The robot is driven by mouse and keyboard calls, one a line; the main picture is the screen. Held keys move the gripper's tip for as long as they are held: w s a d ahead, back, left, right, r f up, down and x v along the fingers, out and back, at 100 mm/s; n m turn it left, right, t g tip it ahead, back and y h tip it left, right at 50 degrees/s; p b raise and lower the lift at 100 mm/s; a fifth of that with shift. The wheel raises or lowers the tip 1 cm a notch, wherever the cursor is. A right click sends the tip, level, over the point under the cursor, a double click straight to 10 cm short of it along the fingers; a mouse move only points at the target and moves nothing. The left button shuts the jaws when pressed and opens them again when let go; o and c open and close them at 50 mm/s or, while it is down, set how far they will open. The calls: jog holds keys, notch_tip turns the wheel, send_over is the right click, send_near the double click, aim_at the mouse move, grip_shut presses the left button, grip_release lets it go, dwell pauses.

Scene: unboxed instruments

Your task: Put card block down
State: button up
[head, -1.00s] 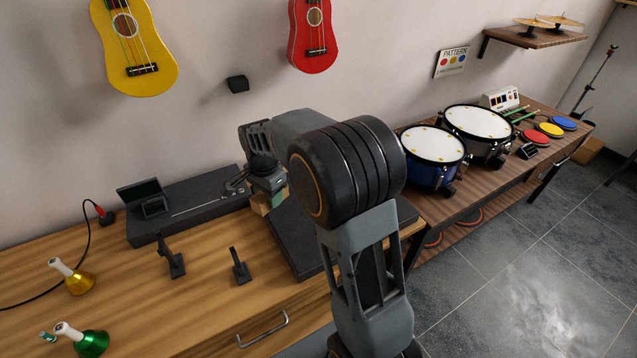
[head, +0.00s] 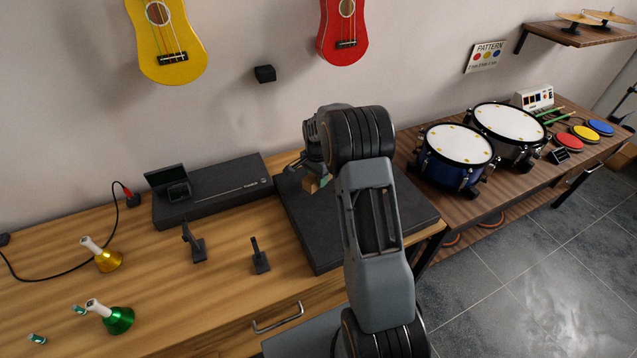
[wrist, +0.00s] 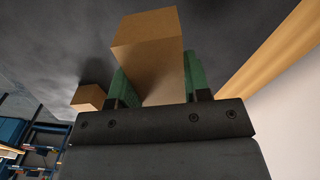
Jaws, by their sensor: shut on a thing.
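A brown card block (wrist: 150,45) sits between the green fingers of my gripper (wrist: 152,78) in the wrist view; the gripper is shut on it. A second brown block (wrist: 88,97) shows farther off at the left, against a dark surface. In the head view my gripper (head: 320,180) is over the back part of a dark flat pad (head: 340,235) on the wooden bench. A small brown block face (head: 311,185) shows by the fingers there; I cannot tell which block it is. My arm hides part of the pad, and contact under the held block is not clear.
A long black box (head: 215,192) lies left of the pad. Drums (head: 455,145) stand on the right-hand table. The pad's front part looks clear.

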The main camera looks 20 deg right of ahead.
aim_at(318, 191)
jog(key=shift+w+d+f, duration=0.15)
jog(key=shift+d+f, duration=0.25)
jog(key=shift+f, duration=1.55)
jog(key=shift+a+f, duration=0.1)
jog(key=shift+f, duration=0.05)
jog(key=o, duration=0.9)
